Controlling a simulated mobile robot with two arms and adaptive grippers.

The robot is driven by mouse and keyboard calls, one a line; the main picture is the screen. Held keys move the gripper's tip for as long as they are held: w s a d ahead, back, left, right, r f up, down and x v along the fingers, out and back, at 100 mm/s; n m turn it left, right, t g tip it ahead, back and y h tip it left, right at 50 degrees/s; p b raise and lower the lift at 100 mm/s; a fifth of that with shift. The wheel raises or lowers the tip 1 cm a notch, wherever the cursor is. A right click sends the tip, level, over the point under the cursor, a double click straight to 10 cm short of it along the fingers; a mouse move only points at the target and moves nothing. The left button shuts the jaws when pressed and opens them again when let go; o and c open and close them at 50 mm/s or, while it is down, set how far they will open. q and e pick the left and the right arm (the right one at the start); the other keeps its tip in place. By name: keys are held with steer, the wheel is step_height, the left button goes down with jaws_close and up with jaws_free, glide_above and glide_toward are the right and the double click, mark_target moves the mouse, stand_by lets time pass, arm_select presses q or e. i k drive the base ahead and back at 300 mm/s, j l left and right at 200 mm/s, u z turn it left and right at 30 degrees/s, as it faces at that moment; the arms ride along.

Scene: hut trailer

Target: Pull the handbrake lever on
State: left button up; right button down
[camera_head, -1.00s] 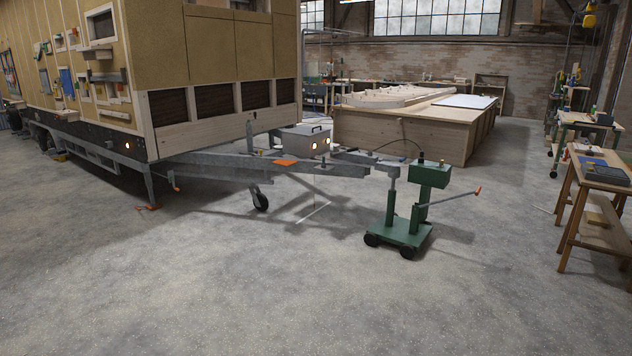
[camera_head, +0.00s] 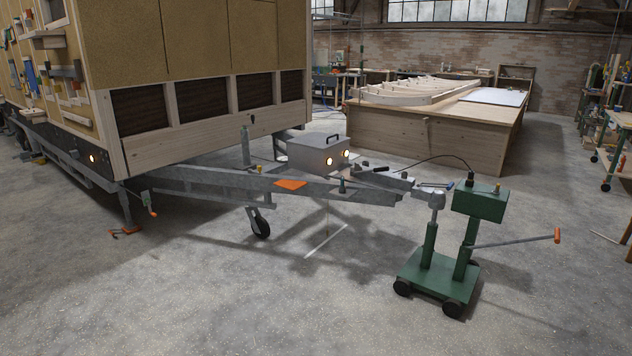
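The hut trailer's drawbar (camera_head: 225,183) reaches out toward the right and ends over a green wheeled stand. Near its front end a thin lever with a dark grip (camera_head: 380,168) lies low, close to level; it may be the handbrake lever, but it is small and I cannot be sure. A small dark green cone-shaped part (camera_head: 342,187) stands on the near drawbar beam. The coupling end (camera_head: 436,197) sits above a post of the stand. Neither of my grippers is in view.
The green stand (camera_head: 440,275) has wheels and a grey bar with an orange grip (camera_head: 557,236) sticking out right. A grey box with lamps (camera_head: 318,154) and an orange plate (camera_head: 291,184) sit on the drawbar. A jockey wheel (camera_head: 259,224) stands below. The near floor (camera_head: 250,310) is clear.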

mark_target(378, 169)
steer(key=i, duration=4.3)
steer(key=z, duration=0.3)
